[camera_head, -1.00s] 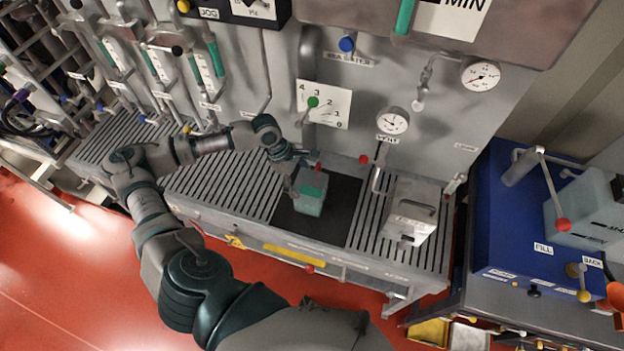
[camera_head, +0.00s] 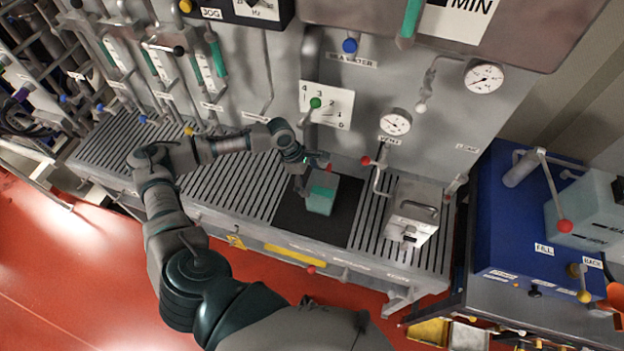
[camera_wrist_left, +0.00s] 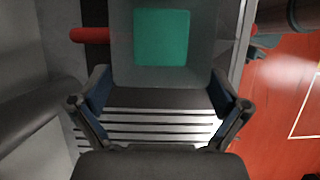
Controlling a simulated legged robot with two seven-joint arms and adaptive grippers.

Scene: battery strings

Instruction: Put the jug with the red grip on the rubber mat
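The jug (camera_head: 321,194) is a pale translucent container with a green patch. It appears to stand on the black rubber mat (camera_head: 343,225), on the slotted bench top. Its red grip (camera_head: 326,168) shows at the top; a red bar (camera_wrist_left: 90,35) also shows beside the jug (camera_wrist_left: 160,75) in the left wrist view. My left gripper (camera_head: 299,185) is just left of the jug. In the left wrist view my left gripper (camera_wrist_left: 158,112) has its fingers wide apart, with slots of the bench showing between them and the jug ahead of them. My right gripper is not in view.
A grey metal box with a handle (camera_head: 412,212) stands right of the mat. The panel behind carries a green-knobbed lever (camera_head: 315,103), gauges and red-knobbed valves. A blue unit (camera_head: 520,220) stands at the right. Slotted bench (camera_head: 235,180) left of the mat is partly clear.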

